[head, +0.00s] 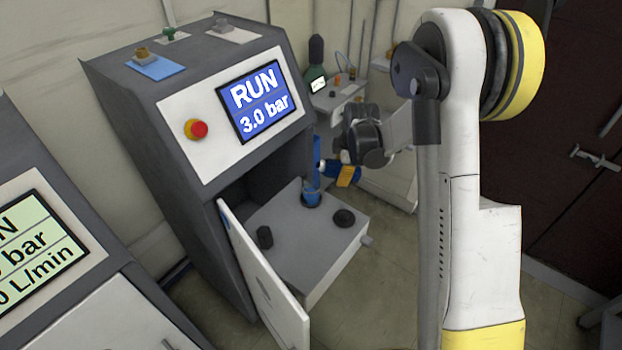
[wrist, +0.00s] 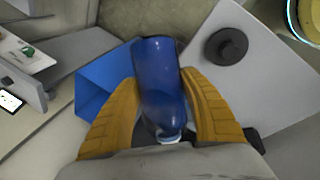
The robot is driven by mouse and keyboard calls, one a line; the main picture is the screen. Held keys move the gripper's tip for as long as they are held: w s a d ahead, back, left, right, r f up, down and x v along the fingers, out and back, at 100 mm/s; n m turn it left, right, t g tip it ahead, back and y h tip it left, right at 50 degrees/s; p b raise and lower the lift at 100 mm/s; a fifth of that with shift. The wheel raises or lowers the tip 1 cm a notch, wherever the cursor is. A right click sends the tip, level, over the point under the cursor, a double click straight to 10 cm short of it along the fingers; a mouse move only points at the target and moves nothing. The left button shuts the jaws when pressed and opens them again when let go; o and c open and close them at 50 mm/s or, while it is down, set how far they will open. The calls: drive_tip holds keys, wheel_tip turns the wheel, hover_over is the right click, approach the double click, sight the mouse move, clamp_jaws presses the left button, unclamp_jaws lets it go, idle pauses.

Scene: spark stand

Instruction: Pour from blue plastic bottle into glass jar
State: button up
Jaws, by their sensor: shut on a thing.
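My gripper (wrist: 160,120) is shut on the blue plastic bottle (wrist: 157,75), with a yellow-orange finger pad on either side of it. In the head view my gripper (head: 346,174) is beside the right side of the cabinet, near the pull-out shelf. Blue parts show at its left, but the bottle's outline there is too small to separate clearly. A round blue item (head: 311,199) sits on the shelf just below and left of the gripper; I cannot tell whether it is the glass jar. I cannot clearly identify the jar in either view.
The grey cabinet (head: 185,95) has a lit screen and an open white door (head: 262,275). Its shelf (head: 305,240) bears a black round piece (head: 344,217) and a small dark piece (head: 265,237). Another cabinet (head: 75,285) stands at left. A small bench (head: 340,92) is behind.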

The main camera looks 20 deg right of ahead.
drive_tip(key=shift+d+r+h, duration=0.15)
drive_tip(key=shift+r+h, duration=0.4)
drive_tip(key=shift+h, duration=0.25)
idle(1.4)
drive_tip(key=shift+a+r+n+h, duration=0.3)
drive_tip(key=shift+r+h, duration=0.3)
drive_tip(key=shift+h, duration=0.3)
idle(1.8)
